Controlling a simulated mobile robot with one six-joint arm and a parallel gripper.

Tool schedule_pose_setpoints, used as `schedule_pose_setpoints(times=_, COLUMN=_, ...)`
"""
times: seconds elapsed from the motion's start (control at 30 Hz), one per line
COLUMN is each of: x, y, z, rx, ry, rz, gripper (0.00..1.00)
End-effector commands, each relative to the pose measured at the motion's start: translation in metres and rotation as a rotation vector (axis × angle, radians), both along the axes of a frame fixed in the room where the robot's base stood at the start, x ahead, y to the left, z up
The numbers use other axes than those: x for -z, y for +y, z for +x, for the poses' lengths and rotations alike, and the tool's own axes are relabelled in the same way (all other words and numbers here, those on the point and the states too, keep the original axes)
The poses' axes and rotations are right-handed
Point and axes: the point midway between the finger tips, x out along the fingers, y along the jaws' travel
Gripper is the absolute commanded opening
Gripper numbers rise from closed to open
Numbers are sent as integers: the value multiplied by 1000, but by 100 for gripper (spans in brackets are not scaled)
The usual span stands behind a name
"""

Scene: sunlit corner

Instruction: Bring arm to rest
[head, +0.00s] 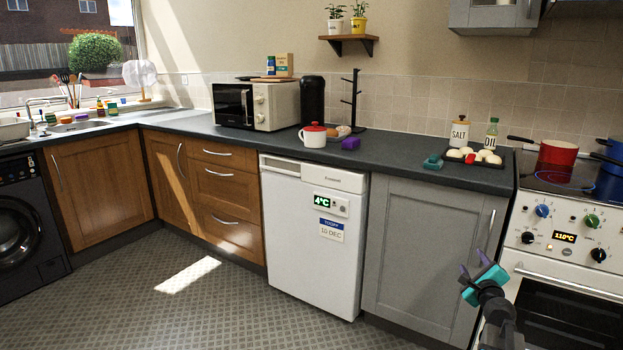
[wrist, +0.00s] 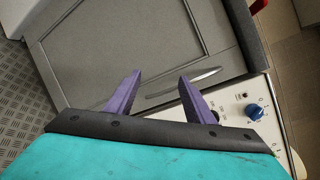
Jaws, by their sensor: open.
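My gripper (head: 474,270) is at the lower right of the head view, in front of the grey cupboard door (head: 418,255) and just left of the stove. It has a teal body and purple fingers. In the wrist view my gripper (wrist: 160,92) has its two purple fingers spread apart with nothing between them. Behind the fingers there are the grey cupboard door (wrist: 120,50) and its metal handle (wrist: 185,82). I cannot tell whether the fingers touch the handle.
The white stove (head: 560,255) with a red pot (head: 558,152) stands at the right. The dark worktop (head: 400,160) holds a tray of pale round items, a salt jar (head: 459,132), an oil bottle (head: 491,134) and a microwave (head: 255,104). The floor (head: 240,310) at the left is clear.

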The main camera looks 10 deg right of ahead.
Motion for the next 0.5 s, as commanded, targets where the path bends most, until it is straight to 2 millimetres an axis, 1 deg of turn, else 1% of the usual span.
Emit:
schedule_pose_setpoints(times=0.03, x=4, y=21, z=9, rx=-29, ry=24, rz=8, gripper=49)
schedule_pose_setpoints(times=0.17, x=33, y=72, z=25, rx=-103, ry=94, rz=9, gripper=49)
schedule_pose_setpoints(times=0.2, x=42, y=88, z=29, rx=-130, ry=117, rz=6, gripper=49)
schedule_pose_setpoints(times=0.27, x=55, y=113, z=33, rx=-171, ry=153, rz=2, gripper=49)
schedule_pose_setpoints(times=0.33, x=71, y=142, z=36, rx=-222, ry=197, rz=-10, gripper=49)
schedule_pose_setpoints(times=0.37, x=79, y=155, z=36, rx=-245, ry=217, rz=-16, gripper=49)
schedule_pose_setpoints(times=0.4, x=88, y=172, z=36, rx=-277, ry=243, rz=-26, gripper=49)
schedule_pose_setpoints(times=0.47, x=102, y=197, z=35, rx=-326, ry=285, rz=-43, gripper=49)
schedule_pose_setpoints(times=0.5, x=112, y=215, z=33, rx=-361, ry=313, rz=-56, gripper=49)
